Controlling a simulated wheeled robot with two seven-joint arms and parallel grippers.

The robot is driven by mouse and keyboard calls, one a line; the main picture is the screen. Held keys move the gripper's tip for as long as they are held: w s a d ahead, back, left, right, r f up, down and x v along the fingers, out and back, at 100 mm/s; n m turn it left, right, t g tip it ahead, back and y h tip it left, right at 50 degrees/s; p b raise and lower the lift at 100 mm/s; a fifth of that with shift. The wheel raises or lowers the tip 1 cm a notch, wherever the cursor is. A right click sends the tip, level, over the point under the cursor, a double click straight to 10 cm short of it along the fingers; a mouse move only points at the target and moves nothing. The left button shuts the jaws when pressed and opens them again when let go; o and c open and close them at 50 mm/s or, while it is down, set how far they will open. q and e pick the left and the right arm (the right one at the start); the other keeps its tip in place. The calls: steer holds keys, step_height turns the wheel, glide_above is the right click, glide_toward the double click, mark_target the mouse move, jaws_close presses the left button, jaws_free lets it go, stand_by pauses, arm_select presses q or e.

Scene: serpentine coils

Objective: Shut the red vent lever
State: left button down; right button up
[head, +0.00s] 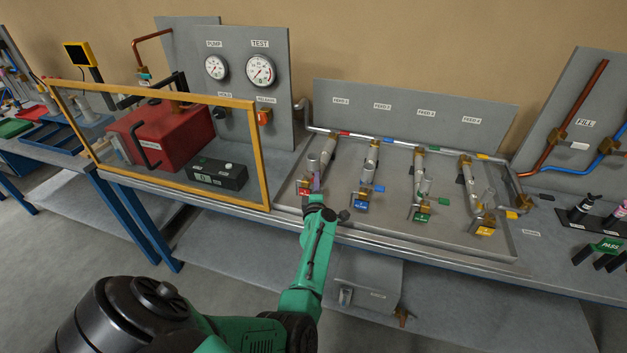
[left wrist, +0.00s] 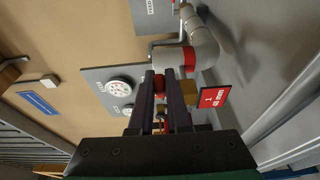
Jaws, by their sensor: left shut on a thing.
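My left gripper (head: 316,184) reaches the first feed branch on the grey panel tray, beside the red tag (head: 304,191). In the left wrist view its two dark fingers (left wrist: 167,82) are closed on a small red piece (left wrist: 160,84), seemingly the red vent lever. The lever is mostly hidden by the fingers, and its angle cannot be told. The red tag (left wrist: 213,97) and a grey pipe elbow (left wrist: 199,46) with brass fittings stand just right of the fingers. My right gripper is not in view.
A yellow-framed clear screen (head: 266,160) stands left of the gripper, before a red tank (head: 150,135). Similar branches with blue (head: 361,204), green (head: 420,217) and yellow (head: 485,231) tags stand to the right. The tray (head: 400,165) has bare room between them.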

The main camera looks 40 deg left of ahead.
arm_select(q)
steer(key=shift+w+a+f+n+g+y+b, duration=0.1)
steer(key=shift+w+n+g+y+b, duration=0.3)
steer(key=shift+n+g+y+b, duration=1)
steer(key=shift+w+r+n+g+y+b, duration=0.1)
steer(key=shift+w+n+g+y+b, duration=0.5)
steer(key=shift+b, duration=1.35)
steer(key=shift+w+a+f+n+g+y+b, duration=0.15)
steer(key=shift+n+g+y+b, duration=0.85)
steer(key=shift+g+b, duration=0.65)
steer(key=c, duration=0.9)
jaws_free()
steer(key=shift+d, duration=0.1)
